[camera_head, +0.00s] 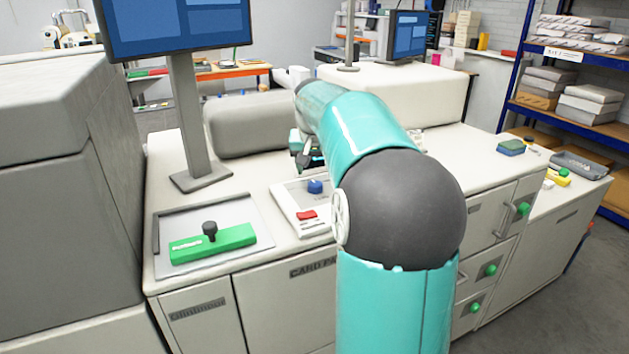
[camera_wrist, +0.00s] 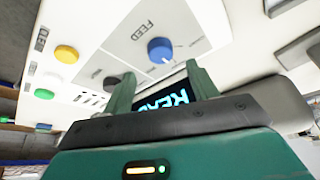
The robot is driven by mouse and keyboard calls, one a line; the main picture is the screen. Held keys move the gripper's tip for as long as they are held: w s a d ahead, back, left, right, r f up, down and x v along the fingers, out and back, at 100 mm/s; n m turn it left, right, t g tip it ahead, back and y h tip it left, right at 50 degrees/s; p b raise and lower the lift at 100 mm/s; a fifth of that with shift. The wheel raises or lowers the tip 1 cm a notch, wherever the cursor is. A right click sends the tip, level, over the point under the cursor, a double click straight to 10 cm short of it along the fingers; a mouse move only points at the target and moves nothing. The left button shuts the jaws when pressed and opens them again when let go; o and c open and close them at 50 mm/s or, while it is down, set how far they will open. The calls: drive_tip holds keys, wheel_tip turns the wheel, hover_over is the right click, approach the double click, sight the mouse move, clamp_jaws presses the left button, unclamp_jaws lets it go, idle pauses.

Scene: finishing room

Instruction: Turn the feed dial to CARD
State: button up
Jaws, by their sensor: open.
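The feed dial (camera_wrist: 161,50) is a round blue knob on a grey plate marked FEED in the wrist view. A small pale mark shows at its lower edge; the setting words around it are too small to read. My gripper (camera_wrist: 160,70) is open and empty, its two fingers apart. The dial appears just beyond the fingertips, and I see no contact. In the head view my gripper (camera_head: 307,150) is small and partly hidden by my arm. A blue knob (camera_head: 315,187) shows there on a white panel; I cannot tell whether it is the same dial.
A lit display (camera_wrist: 180,97) shows between my fingers. A dark knob (camera_wrist: 112,82) and yellow (camera_wrist: 66,54), white and green buttons sit to the left. A red button (camera_head: 307,215), a green bar (camera_head: 212,244) on a tray and a monitor post (camera_head: 187,115) stand nearby.

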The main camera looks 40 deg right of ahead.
sight(315, 183)
drive_tip(key=x, duration=0.6)
drive_tip(key=shift+a, duration=0.1)
drive_tip(key=c, duration=1)
